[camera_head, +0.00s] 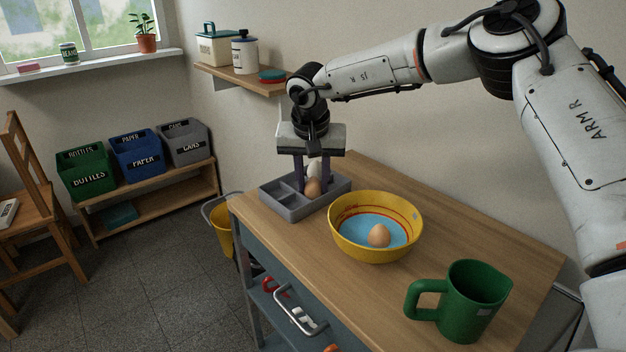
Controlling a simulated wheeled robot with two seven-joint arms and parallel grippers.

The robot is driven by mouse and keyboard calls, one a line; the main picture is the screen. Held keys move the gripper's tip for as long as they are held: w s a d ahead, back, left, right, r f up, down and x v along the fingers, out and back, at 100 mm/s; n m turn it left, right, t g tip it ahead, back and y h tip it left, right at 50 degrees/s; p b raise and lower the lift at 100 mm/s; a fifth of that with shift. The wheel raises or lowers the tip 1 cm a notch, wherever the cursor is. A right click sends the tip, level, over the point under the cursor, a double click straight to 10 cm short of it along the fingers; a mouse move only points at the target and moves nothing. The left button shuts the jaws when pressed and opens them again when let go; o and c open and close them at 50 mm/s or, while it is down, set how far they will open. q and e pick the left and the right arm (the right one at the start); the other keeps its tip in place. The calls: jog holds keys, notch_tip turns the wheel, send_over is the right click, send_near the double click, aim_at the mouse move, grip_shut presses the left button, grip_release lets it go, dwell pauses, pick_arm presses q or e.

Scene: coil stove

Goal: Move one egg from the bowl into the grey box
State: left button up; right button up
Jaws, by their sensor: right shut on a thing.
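The grey box (292,212) stands on the far left end of the wooden table and has divided compartments. My right gripper (312,183) points down over the box. Its fingers are shut on a brown egg (313,188), which is low at the box; I cannot tell whether it touches the floor of the box. The yellow bowl (345,240), blue inside, stands right of the box and holds another brown egg (378,236). My left gripper is not in view.
A green mug (472,305) stands near the front right of the table (440,215). A wall shelf (240,80) with containers is behind the arm. A yellow bucket (222,235) is on the floor left of the table.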

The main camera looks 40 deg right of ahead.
jog(key=o, duration=1.1)
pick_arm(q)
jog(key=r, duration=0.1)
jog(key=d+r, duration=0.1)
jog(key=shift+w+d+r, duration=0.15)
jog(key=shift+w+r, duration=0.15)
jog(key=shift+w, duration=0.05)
pick_arm(e)
jog(key=v, duration=1)
jog(key=shift+r, duration=0.25)
